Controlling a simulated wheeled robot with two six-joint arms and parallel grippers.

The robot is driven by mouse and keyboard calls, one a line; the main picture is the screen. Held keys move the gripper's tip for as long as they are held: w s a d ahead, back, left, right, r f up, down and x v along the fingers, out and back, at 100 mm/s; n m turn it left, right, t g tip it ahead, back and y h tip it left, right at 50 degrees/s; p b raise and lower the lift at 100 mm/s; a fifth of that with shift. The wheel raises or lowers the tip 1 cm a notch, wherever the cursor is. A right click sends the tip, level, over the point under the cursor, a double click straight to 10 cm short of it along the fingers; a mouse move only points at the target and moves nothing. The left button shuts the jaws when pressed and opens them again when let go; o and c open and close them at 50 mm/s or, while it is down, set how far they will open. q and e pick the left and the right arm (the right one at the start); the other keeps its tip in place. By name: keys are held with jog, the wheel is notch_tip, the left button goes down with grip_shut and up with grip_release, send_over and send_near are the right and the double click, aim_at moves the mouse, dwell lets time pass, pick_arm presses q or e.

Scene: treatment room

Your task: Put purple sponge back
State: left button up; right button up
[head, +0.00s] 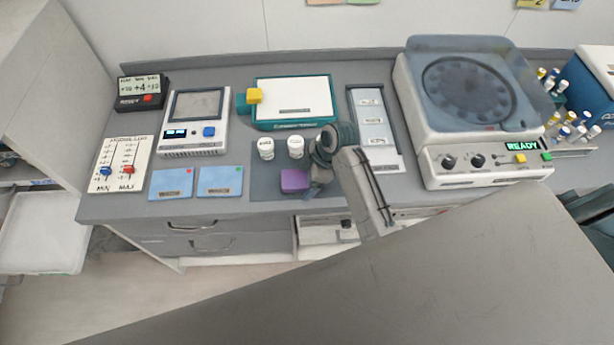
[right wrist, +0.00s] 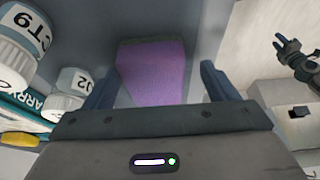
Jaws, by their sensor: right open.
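The purple sponge (head: 295,181) lies on a dark grey mat (head: 262,187) near the counter's front edge. My right gripper (head: 312,188) is at the sponge's right side, partly hidden by its own wrist. In the right wrist view the purple sponge (right wrist: 152,72) lies between the two fingers of my right gripper (right wrist: 155,85). The fingers stand open, with a gap visible on each side of the sponge. My left gripper does not show in the head view.
Two white bottles (head: 266,149) (head: 296,147) stand just behind the sponge. Blue cards (head: 220,182) lie to its left, a slotted tray (head: 372,120) to its right. An open drawer (head: 322,232) is below. A dark jointed thing (right wrist: 297,58) shows at the wrist view's right; I cannot tell what it is.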

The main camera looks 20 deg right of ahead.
jog(key=shift+w, duration=0.15)
jog(key=shift+d+r, duration=0.1)
jog(key=shift+r, duration=0.15)
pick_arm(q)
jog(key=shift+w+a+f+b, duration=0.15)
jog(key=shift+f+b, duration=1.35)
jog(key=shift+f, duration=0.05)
pick_arm(e)
jog(key=v, duration=1.1)
jog(key=shift+r, duration=0.25)
